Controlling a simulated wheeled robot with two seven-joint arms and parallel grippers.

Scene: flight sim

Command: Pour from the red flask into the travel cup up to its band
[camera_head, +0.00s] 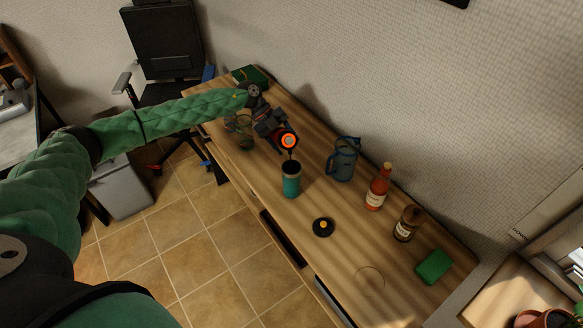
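The teal travel cup (291,184) stands upright on the wooden table (255,180), its dark opening facing up. My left gripper (272,125) appears shut on the red flask (288,141), just above and behind the cup. The flask is tipped, its orange-ringed end facing the camera and the cup. A thin dark streak, which looks like liquid, runs from the flask toward the cup's mouth. The liquid level and the band inside the cup are too small to make out. My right gripper is not in view.
A black round lid (323,228) with an orange knob lies in front of the cup. A blue pitcher (343,160), a red sauce bottle (378,188), a brown bottle (407,224) and a green block (433,266) stand to the right. A clear glass (244,128) stands left of the gripper.

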